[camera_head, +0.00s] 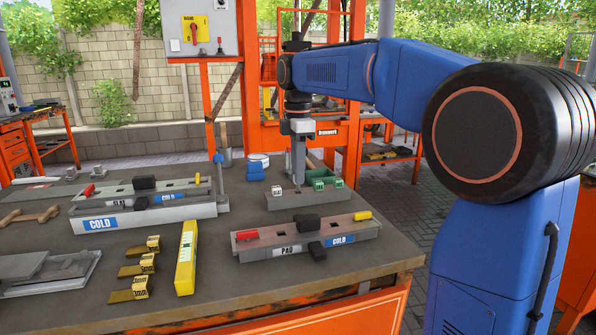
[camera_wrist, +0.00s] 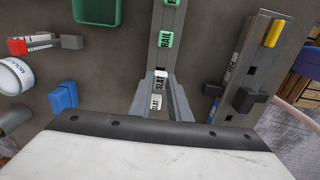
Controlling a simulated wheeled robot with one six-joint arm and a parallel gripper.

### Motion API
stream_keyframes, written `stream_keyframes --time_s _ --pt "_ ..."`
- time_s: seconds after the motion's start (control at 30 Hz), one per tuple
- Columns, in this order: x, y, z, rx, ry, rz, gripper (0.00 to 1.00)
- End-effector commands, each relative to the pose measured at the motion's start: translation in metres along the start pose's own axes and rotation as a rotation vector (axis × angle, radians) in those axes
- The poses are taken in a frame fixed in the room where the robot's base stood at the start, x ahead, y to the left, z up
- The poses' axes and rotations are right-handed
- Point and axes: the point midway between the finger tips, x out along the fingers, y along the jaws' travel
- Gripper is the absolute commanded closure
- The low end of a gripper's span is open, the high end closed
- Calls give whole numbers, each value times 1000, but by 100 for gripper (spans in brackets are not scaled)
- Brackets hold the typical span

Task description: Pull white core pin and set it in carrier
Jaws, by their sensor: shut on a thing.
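My gripper (camera_head: 298,183) points straight down over the grey carrier block (camera_head: 306,201), its fingertips low at the block's top. In the wrist view its fingers are shut on a white pin (camera_wrist: 160,79) marked SLAT, in line with the carrier's row. In the head view the held pin is mostly hidden by the fingers. Whether it is seated cannot be told. Another white SLAT pin (camera_head: 278,190) stands at the carrier's left end.
A grey mould marked PAD and COLD (camera_head: 278,248), with red, yellow and black pieces, lies in front of the carrier. Another COLD mould (camera_head: 165,215) lies left. A yellow bar (camera_head: 187,258) and brass blocks (camera_head: 140,268) lie front left. A green bin (camera_wrist: 97,10) stands behind.

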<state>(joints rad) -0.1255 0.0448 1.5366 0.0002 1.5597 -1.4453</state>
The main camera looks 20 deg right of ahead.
Motion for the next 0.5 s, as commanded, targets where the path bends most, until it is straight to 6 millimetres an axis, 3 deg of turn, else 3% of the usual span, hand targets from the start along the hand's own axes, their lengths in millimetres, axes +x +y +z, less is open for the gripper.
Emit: stream_keyframes --time_s 0.5 --pt "8 0 0 0 0 -1 100"
